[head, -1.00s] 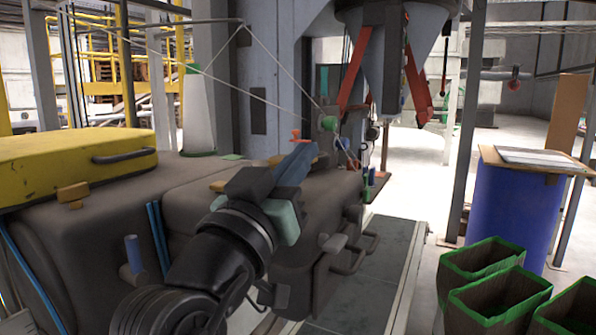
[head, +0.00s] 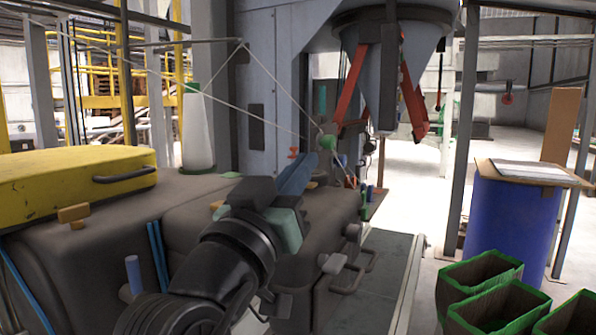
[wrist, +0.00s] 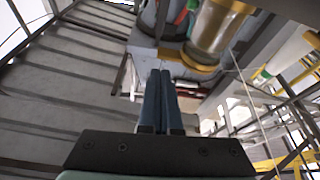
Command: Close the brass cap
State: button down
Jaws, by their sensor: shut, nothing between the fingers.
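My gripper (head: 311,158) is in the lower middle of the head view, above the dark rounded machine body. Its two blue-grey fingers are together and point away from me. In the wrist view the shut fingers (wrist: 160,72) stand in the middle with nothing between them. I cannot pick out the brass cap with certainty. A glassy cylinder (wrist: 213,30) with yellow-brass rings is beyond the fingertips at upper right in the wrist view, apart from them. I cannot tell whether the cap belongs to it. My arm hides part of the machine top in the head view.
A yellow lid (head: 75,190) with a dark handle lies on the machine at left. Thin cords run to a green knob (head: 329,143) just beyond my fingers. A blue barrel (head: 508,232) and green-rimmed bins (head: 480,272) stand at right.

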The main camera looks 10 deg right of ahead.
jog(key=s+a, duration=0.6)
jog(key=s, duration=0.2)
jog(key=s+a+r+n+t+y, duration=0.2)
jog(key=s+r+n+t+y, duration=0.3)
jog(key=s+r+t+y, duration=0.6)
notch_tip(320, 180, up, 17)
jog(key=w+g+y+p, duration=0.1)
jog(key=w+p, duration=0.1)
jog(key=p, duration=1.5)
jog(key=shift+a+g+p, duration=0.3)
jog(key=shift+p, duration=0.1)
